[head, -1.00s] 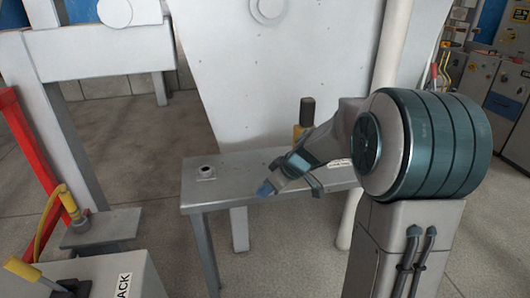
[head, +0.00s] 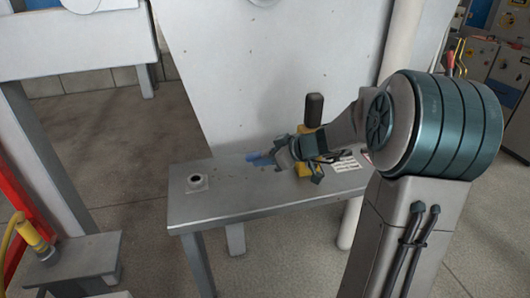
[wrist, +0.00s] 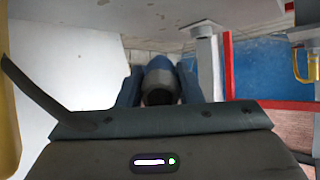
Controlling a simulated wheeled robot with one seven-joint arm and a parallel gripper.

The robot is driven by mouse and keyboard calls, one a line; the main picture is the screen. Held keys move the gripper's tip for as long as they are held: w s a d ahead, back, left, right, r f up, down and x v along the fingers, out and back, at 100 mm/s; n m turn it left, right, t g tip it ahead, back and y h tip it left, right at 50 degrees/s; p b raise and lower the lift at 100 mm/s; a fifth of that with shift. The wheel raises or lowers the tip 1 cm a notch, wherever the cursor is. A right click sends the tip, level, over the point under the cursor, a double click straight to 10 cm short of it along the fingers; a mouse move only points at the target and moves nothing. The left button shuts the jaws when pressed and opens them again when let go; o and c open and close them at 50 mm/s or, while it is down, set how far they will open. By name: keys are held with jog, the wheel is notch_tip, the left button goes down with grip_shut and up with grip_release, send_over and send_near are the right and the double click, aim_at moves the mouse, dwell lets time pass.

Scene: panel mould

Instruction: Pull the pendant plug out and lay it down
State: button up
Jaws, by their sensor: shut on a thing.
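My gripper (head: 278,158) is over the middle of the grey bench (head: 225,207), shut on a blue plug (head: 260,160). The plug points left, lying roughly level; I cannot tell whether it touches the bench. In the wrist view the plug (wrist: 159,77) is between the two blue fingers, with its dark round end towards the camera. A small round socket (head: 197,183) on a square plate stands at the bench's left end. Its dark opening is empty, and the plug is apart from it, to its right.
A yellow block with a black upright handle (head: 314,108) stands just behind my gripper, partly hidden by it. A white label (head: 345,164) lies to the right. A yellow connector with a cable (head: 36,238) stands on a plate at the left. The bench's front left is clear.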

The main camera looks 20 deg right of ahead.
jog(key=shift+f+b, duration=0.9)
jog(key=shift+f, duration=2.7)
jog(key=o, duration=1.3)
jog(key=shift+c, duration=0.2)
jog(key=shift+r, duration=0.1)
jog(key=b+v, duration=0.1)
jog(key=v, duration=1.3)
jog(key=s+a+f+m+g+h+p, duration=0.1)
jog(key=s+a+m+g+h, duration=0.2)
jog(key=s+a, duration=0.55)
jog(key=s+a+m+g+h+p, duration=0.2)
jog(key=s+m+h, duration=0.3)
jog(key=s, duration=0.5)
jog(key=shift+a+r+m+p, duration=0.25)
jog(key=shift+m+p, duration=0.2)
jog(key=shift+m, duration=0.15)
